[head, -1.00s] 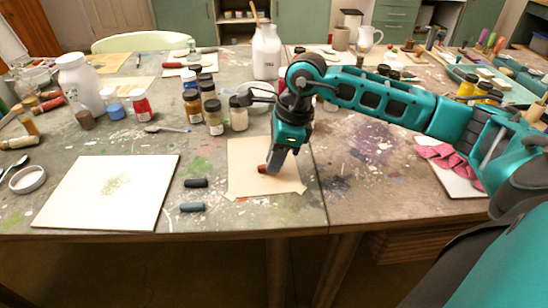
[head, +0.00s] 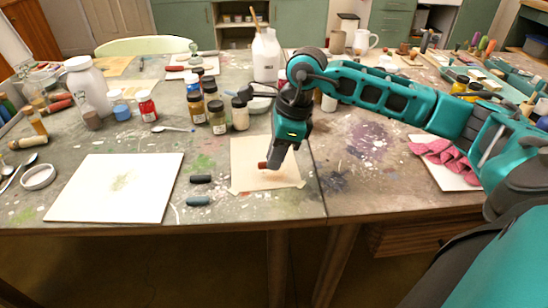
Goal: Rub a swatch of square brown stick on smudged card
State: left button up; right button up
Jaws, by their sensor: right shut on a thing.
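The smudged card is a white sheet (head: 80,200) with a faint greenish smudge near its middle, flat on the table at the left front. My right gripper (head: 275,161) points down over a beige paper sheet (head: 245,150) to the right of the white card. It is shut on a reddish-brown stick (head: 263,165), whose end sticks out at the left of the fingertips. The fingers hide the rest of the stick. I cannot tell whether the stick touches the beige sheet or is just above it. My left gripper is not in view.
A black stick (head: 201,179) and a grey-blue stick (head: 198,201) lie between the two sheets. Several pigment jars (head: 217,118) stand behind, with a white bottle (head: 266,58). A pink cloth (head: 445,155) lies at the right. The front right tabletop is clear.

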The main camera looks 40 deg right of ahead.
jog(key=shift+r+p, duration=1.2)
jog(key=shift+r, duration=0.85)
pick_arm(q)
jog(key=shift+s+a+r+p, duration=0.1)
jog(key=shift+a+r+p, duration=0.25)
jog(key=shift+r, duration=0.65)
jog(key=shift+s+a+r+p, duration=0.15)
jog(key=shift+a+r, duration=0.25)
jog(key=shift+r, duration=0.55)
pick_arm(e)
jog(key=shift+r, duration=0.75)
